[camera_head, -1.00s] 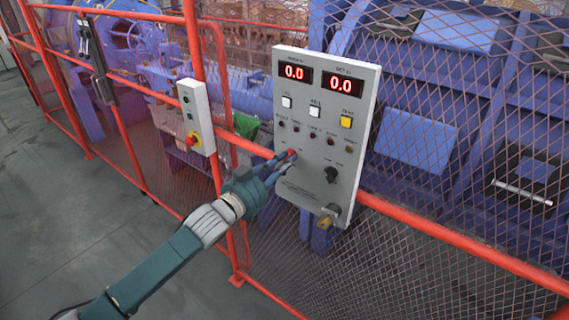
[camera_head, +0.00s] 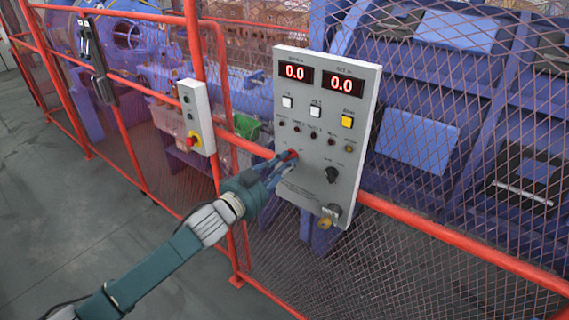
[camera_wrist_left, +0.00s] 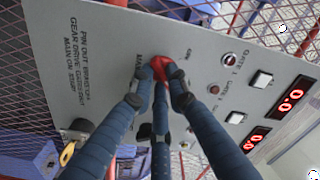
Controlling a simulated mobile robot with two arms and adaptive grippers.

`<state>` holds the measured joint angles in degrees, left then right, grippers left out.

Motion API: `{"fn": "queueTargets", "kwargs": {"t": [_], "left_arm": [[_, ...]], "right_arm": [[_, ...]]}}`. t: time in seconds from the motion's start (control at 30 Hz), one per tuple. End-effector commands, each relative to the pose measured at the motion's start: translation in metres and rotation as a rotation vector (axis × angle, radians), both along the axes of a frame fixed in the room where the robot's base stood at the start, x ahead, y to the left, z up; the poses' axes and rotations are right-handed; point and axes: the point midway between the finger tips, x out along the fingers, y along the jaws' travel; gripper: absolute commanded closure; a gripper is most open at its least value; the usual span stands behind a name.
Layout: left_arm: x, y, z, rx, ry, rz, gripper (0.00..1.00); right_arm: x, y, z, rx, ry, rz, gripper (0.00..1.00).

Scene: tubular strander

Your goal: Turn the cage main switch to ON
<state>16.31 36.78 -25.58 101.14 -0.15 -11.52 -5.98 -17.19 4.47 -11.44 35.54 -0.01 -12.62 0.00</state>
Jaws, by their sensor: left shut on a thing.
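The grey control panel (camera_head: 310,180) is mounted at the red fence rail and carries a red rotary switch knob (camera_head: 293,154) at its left middle. My left gripper (camera_head: 281,163) reaches in from the left and is shut on this knob. In the left wrist view the dark fingers (camera_wrist_left: 158,90) close around the red knob (camera_wrist_left: 160,66), hiding part of it. Which position the knob points to cannot be told, as the fingers cover it and the labels are too small. My right gripper is not in view.
The panel also has a black selector (camera_head: 331,174), a key switch (camera_head: 326,221) at its lower edge, a yellow button (camera_head: 347,122) and red displays reading 0.0. A small box with a red emergency button (camera_head: 192,141) hangs to the left. Red rails (camera_head: 460,240) and mesh surround the blue machine.

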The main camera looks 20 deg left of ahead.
Motion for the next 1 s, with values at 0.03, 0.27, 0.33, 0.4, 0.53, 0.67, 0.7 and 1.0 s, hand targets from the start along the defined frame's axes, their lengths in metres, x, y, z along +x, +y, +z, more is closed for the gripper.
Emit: {"fn": "queueTargets", "kwargs": {"t": [0.03, 0.27, 0.33, 0.4, 0.53, 0.67, 0.7, 1.0], "left_arm": [[0.0, 0.0, -0.002, 0.003, 0.003, 0.0, 1.0], [0.0, 0.0, -0.002, 0.002, 0.003, 0.001, 0.66], [0.0, 0.0, -0.002, 0.002, 0.002, 0.0, 0.66], [0.0, 0.0, -0.001, 0.001, 0.002, 0.001, 0.66], [-0.001, 0.001, -0.001, 0.0, 0.001, 0.0, 0.66], [-0.009, 0.003, -0.002, 0.001, 0.003, 0.0, 0.66], [-0.014, 0.005, -0.002, 0.001, 0.004, 0.0, 0.66], [-0.068, 0.025, -0.003, 0.002, 0.007, 0.0, 0.66]], "right_arm": [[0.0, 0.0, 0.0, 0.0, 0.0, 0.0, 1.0], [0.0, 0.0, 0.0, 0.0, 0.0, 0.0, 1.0], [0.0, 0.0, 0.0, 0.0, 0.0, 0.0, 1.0], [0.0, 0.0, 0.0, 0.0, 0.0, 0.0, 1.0], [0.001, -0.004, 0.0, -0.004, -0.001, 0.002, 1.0], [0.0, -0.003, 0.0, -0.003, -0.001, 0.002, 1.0], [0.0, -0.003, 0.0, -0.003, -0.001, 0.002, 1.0], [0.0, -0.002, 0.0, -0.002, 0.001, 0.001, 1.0]]}}
